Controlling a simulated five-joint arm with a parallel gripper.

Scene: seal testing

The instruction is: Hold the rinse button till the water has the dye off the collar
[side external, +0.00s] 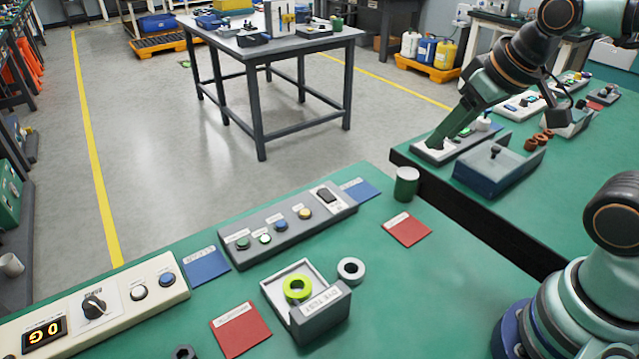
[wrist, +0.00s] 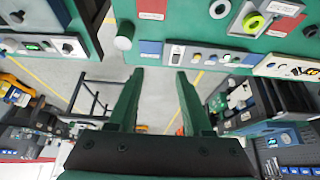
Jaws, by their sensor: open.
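A yellow-green ring, apparently the dyed collar (side external: 297,289), lies in a white tray (side external: 272,292) with a grey labelled block at its front. It also shows in the wrist view (wrist: 254,23). Behind it is a grey button panel (side external: 262,256) with green, green-white, blue and yellow buttons and a black rocker. Its labels are too small to read, so I cannot tell which button is rinse. No water shows. My gripper (wrist: 160,74) is open and empty, with floor seen between its fingers. In the side view it (side external: 445,143) is right of the panel, apart from it.
A grey ring (side external: 351,270) lies beside the tray. Red cards (side external: 240,330) and blue cards (side external: 206,265) lie on the green bench. A green canister (side external: 406,184) stands at the back edge. A cream panel (side external: 105,302) with display and dial is at left. Another bench (side external: 500,180) is at right.

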